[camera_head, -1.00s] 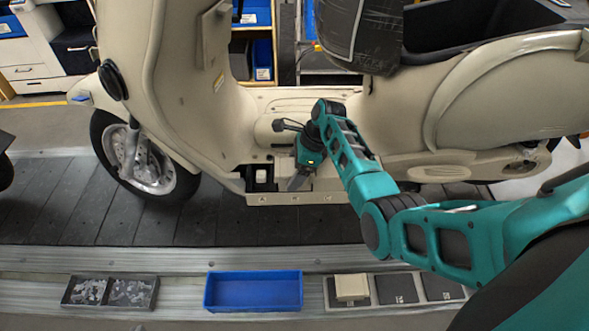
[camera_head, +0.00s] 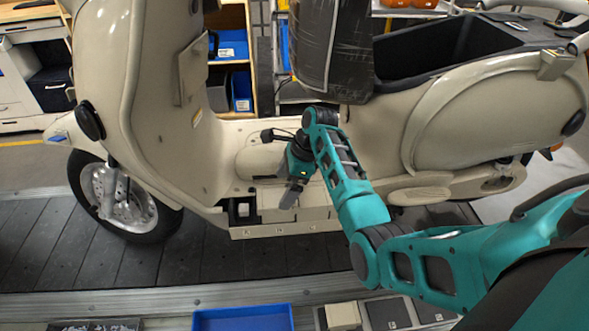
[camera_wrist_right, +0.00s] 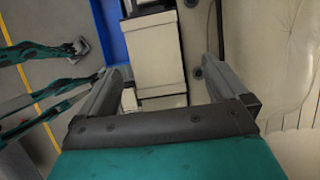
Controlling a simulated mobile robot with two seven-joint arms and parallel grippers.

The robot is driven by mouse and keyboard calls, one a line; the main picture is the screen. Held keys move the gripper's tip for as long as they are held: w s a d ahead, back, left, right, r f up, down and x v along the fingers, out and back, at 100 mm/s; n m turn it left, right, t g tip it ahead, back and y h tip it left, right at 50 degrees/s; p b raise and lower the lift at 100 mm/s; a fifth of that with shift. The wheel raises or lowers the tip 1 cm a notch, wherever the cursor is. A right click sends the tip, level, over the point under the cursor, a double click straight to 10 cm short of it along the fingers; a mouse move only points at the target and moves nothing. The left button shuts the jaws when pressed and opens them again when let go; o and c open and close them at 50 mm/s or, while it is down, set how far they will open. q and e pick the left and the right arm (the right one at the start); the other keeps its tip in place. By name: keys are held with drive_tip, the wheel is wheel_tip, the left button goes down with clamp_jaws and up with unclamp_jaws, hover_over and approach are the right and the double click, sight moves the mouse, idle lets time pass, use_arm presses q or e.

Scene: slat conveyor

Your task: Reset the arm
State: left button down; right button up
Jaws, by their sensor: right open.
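My right arm reaches in from the right in the head view, bent at the elbow. Its gripper (camera_head: 291,194) hangs in front of the cream scooter's floorboard, pointing down. In the right wrist view the right gripper (camera_wrist_right: 165,80) has its two fingers wide apart with nothing held between them. Behind the fingers are a cream box-shaped part (camera_wrist_right: 155,55) and the scooter's cream body (camera_wrist_right: 270,50). The cream scooter (camera_head: 160,90) stands upright on the dark slat conveyor. My left gripper does not show in the head view.
A blue tray (camera_head: 243,319) lies on the near ledge, with a cream block (camera_head: 343,316) and dark pads (camera_head: 388,314) to its right. A dark parts tray (camera_head: 95,325) is at the lower left. The dark slats (camera_head: 50,250) in front of the scooter are clear.

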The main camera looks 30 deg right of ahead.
drive_tip(key=s+v, duration=0.1)
drive_tip(key=v, duration=0.6)
drive_tip(key=s+a+f+n+h, duration=0.3)
drive_tip(key=s+f+n, duration=0.4)
drive_tip(key=s+n, duration=0.55)
drive_tip(key=s+a+r+n+t, duration=0.1)
drive_tip(key=s+a+n, duration=0.2)
drive_tip(key=s+n, duration=0.35)
drive_tip(key=s+a+r+n, duration=0.2)
drive_tip(key=s+a+n, duration=0.2)
drive_tip(key=s+n, duration=0.3)
drive_tip(key=w+a+f+t+y, duration=0.1)
drive_tip(key=w+a+f+t, duration=0.2)
drive_tip(key=w+f+t, duration=0.3)
drive_tip(key=shift+f+t, duration=0.9)
drive_tip(key=shift+f, duration=0.6)
drive_tip(key=shift+w, duration=0.15)
